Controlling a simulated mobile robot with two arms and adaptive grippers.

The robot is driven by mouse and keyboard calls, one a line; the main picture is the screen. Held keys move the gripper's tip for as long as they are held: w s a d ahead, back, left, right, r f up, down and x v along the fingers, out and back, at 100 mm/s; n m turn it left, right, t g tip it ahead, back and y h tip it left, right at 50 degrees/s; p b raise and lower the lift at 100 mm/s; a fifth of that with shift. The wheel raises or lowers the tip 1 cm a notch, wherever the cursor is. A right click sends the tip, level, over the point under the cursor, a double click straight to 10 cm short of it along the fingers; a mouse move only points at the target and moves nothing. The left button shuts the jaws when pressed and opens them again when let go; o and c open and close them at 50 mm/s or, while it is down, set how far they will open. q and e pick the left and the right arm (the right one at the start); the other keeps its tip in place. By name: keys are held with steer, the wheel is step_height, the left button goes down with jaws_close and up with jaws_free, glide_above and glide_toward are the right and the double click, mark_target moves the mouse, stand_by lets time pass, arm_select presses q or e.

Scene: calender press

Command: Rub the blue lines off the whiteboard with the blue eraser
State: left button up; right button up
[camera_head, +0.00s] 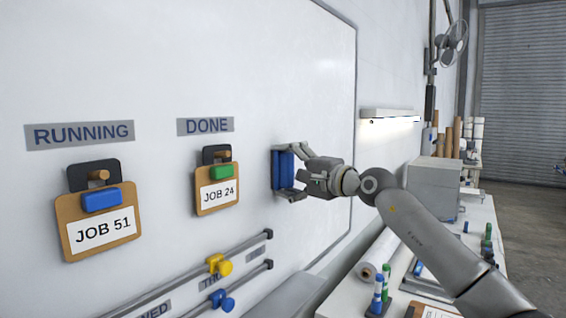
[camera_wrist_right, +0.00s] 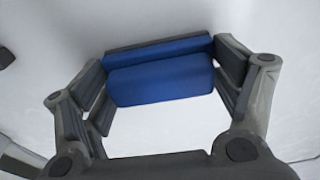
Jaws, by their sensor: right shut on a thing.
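The whiteboard (camera_head: 290,70) fills the left and middle of the head view. I see no blue lines on the part of it that shows. My right gripper (camera_head: 291,172) is shut on the blue eraser (camera_head: 283,170) and holds it upright at the board, right of the JOB 24 card. The eraser's dark pad faces the board; whether it touches is hard to tell. In the right wrist view the eraser (camera_wrist_right: 160,80) sits between both fingers, with white board around it. The board behind the eraser and hand is hidden. My left gripper is not in view.
The JOB 51 card (camera_head: 100,228) and JOB 24 card (camera_head: 217,193) hang on pegs under the RUNNING and DONE labels. Rails with a yellow knob (camera_head: 219,265) and a blue knob (camera_head: 222,301) run below. A bench (camera_head: 345,305) with a paper roll and markers stands at the right.

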steer(key=shift+w+d, duration=0.2)
steer(key=shift+w, duration=0.1)
steer(key=w+d+p, duration=0.4)
steer(key=w+p, duration=0.1)
steer(key=shift+w, duration=0.25)
stand_by(0.4)
steer(key=b+v, duration=0.1)
steer(key=v, duration=0.1)
steer(key=b+v, duration=0.3)
steer(key=v, duration=0.1)
steer(key=shift+w+d, duration=0.3)
steer(key=shift+w, duration=0.05)
